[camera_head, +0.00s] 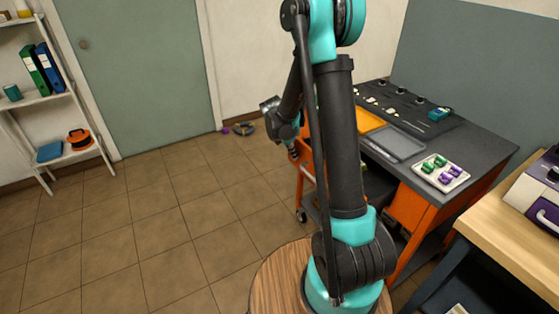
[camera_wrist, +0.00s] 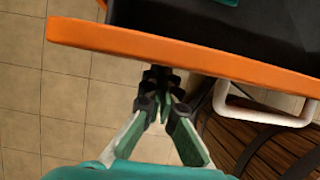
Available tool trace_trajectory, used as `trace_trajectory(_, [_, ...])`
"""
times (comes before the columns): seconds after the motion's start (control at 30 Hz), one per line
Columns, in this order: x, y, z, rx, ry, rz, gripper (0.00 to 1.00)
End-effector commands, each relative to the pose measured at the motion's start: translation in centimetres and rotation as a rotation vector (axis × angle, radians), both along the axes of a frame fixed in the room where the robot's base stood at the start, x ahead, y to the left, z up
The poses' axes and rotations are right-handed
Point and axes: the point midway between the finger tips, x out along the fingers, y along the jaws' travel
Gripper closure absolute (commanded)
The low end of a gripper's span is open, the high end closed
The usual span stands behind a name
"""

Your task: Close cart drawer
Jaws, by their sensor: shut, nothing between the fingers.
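The orange cart (camera_head: 423,214) with a dark top stands right of centre in the head view. An orange panel (camera_head: 308,188) shows at its left side, partly hidden by my arm. In the wrist view an orange edge (camera_wrist: 180,53) runs across the top, with a dark surface (camera_wrist: 250,22) behind it and a white handle-like bar (camera_wrist: 262,116) below its right part. I cannot tell how far the drawer is open. My gripper (camera_wrist: 157,76) is shut and empty, its fingertips close to the orange edge; contact is unclear. In the head view my gripper (camera_head: 293,153) is small, beside the cart's left side.
On the cart are a grey tray (camera_head: 394,146) and a white tray (camera_head: 426,177) with green and purple pieces. A wooden table (camera_head: 510,247) stands at the right. A shelf (camera_head: 70,155) is at the left. The tiled floor (camera_head: 150,230) at left is clear.

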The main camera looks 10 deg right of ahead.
Motion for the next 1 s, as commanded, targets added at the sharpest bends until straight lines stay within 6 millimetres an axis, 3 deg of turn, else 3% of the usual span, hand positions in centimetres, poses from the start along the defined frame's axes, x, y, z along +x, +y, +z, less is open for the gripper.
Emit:
trace_trajectory(0.2, [2.3,-5.9,0.0,0.000,0.000,-0.006,1.00])
trace_trajectory(0.5, [4.9,-12.0,0.0,-0.001,-0.001,-0.003,1.00])
trace_trajectory(0.7, [5.9,-14.3,0.0,0.000,0.000,-0.001,1.00])
trace_trajectory(1.0, [6.4,-15.5,0.0,-0.001,0.000,0.000,1.00])
